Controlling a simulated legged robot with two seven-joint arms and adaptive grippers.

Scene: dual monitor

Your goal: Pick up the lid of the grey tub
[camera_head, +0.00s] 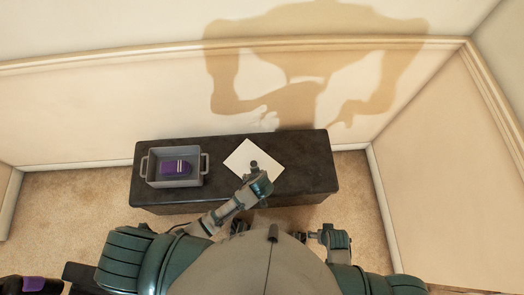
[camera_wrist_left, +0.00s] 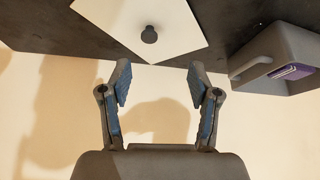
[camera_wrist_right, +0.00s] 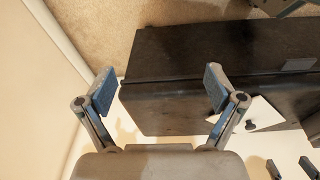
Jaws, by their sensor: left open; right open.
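The lid is a white square plate (camera_head: 239,162) with a dark round knob, lying on the dark table right of the grey tub. The lid (camera_wrist_left: 112,17) and its knob (camera_wrist_left: 149,35) also show at the top of the left wrist view. The grey tub (camera_head: 153,181) stands open on the table's left part. My left gripper (camera_wrist_left: 156,82) is open and empty, near the lid; the knob is not between its fingers. In the head view my left arm partly covers the lid. My right gripper (camera_wrist_right: 161,88) is open and empty, off the table's front right side.
A purple object (camera_head: 175,168) lies in the tub. The dark table (camera_head: 308,165) stands close to the wall, and its right part is bare. Carpet (camera_head: 350,190) shows between the table and the right wall.

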